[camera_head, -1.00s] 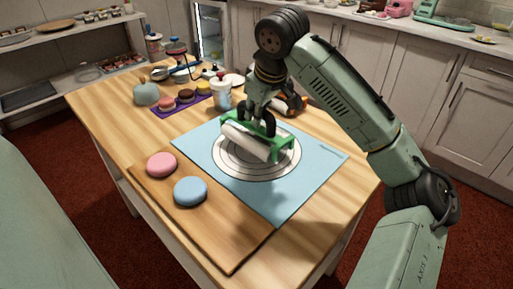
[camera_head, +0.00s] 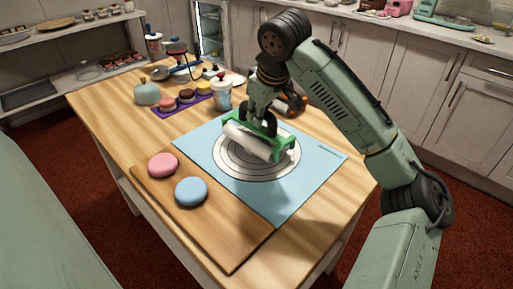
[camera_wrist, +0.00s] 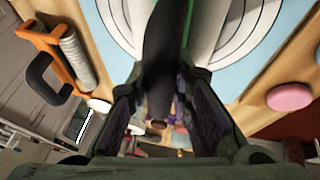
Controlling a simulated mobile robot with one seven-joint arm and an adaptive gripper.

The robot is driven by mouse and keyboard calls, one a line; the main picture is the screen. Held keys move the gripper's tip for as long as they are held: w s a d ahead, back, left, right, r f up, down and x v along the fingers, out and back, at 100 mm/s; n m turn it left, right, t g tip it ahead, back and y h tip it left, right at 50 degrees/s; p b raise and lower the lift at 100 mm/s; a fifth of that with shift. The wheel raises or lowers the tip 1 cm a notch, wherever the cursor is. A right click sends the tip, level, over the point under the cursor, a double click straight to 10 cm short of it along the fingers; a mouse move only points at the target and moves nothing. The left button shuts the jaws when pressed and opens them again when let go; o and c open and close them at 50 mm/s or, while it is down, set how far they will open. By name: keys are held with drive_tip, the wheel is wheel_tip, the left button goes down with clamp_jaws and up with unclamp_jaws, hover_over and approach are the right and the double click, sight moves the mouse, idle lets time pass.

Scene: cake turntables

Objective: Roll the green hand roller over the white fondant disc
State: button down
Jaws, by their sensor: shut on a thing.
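The green hand roller (camera_head: 284,148) has a green frame and a white cylinder, and it is over the ringed circle of the blue mat (camera_head: 305,187). My gripper (camera_head: 262,118) is shut on the roller's handle from above. In the wrist view, my gripper (camera_wrist: 165,88) has the dark handle between its fingers, with the white cylinder (camera_wrist: 205,30) partly showing beyond. I cannot clearly tell the white fondant disc from the pale ringed circle; the roller and gripper hide part of this area. Whether the cylinder touches the surface is unclear.
A wooden board (camera_head: 225,225) at the front left holds a pink disc (camera_head: 163,165) and a blue disc (camera_head: 191,192). The mat's front right is clear.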

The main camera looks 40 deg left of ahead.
drive_tip(key=shift+w+d+f, duration=0.25)
drive_tip(key=shift+w+f, duration=0.25)
drive_tip(key=shift+s+p, duration=0.4)
drive_tip(key=shift+s, duration=0.35)
drive_tip(key=shift+a+p, duration=0.1)
drive_tip(key=shift+p, duration=0.25)
